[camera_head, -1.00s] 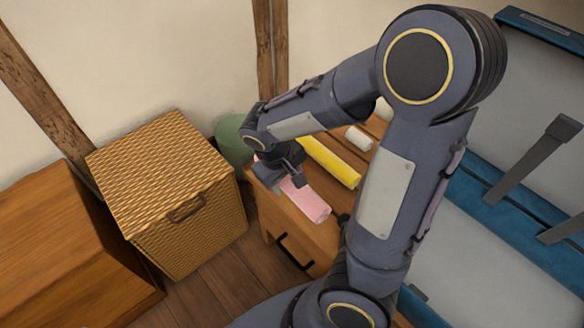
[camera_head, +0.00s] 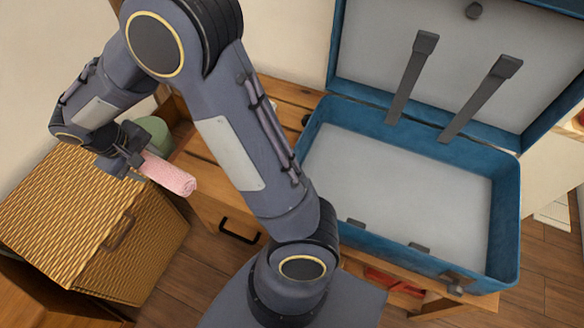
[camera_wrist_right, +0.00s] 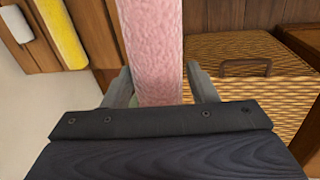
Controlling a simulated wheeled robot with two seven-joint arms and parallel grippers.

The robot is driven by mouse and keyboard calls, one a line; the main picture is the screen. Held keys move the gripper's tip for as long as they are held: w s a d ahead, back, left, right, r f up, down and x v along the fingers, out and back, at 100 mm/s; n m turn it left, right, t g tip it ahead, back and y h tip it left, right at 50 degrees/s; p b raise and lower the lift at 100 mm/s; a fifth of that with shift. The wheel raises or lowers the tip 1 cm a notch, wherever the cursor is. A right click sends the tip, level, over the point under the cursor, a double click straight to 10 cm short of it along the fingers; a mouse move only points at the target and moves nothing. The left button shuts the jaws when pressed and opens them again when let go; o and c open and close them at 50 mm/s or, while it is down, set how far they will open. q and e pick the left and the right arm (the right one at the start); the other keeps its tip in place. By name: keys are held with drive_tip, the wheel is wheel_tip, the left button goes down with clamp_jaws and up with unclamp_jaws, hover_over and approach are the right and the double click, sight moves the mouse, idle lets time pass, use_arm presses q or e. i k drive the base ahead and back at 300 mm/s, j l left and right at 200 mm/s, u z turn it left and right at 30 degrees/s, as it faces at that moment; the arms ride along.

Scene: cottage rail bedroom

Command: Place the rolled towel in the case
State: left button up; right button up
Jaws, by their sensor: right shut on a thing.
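The pink rolled towel (camera_head: 169,176) is in my right gripper (camera_head: 134,164), to the left of my right arm's links in the head view. In the right wrist view the towel (camera_wrist_right: 151,45) runs up between the two fingers of the right gripper (camera_wrist_right: 161,88), which is shut on it. The blue case (camera_head: 507,215) stands open at the right of the head view, with its lid (camera_head: 470,60) tilted back. Its pale grey inside looks empty. The case is well apart from the towel. My left gripper is not in view.
A wicker hamper (camera_head: 80,215) is below and left of the towel. A wooden table (camera_head: 205,170) is partly hidden by my arm. In the wrist view, a yellow roll (camera_wrist_right: 62,35) and a white roll (camera_wrist_right: 16,23) lie on wood. Two grey straps (camera_head: 410,80) hang from the lid.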

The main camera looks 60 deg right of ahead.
sight(394, 192)
drive_tip(key=k+z, duration=0.25)
drive_tip(key=k, duration=0.95)
drive_tip(key=k+l+z, duration=0.1)
drive_tip(key=k+l, duration=0.25)
drive_tip(key=i+l, duration=0.1)
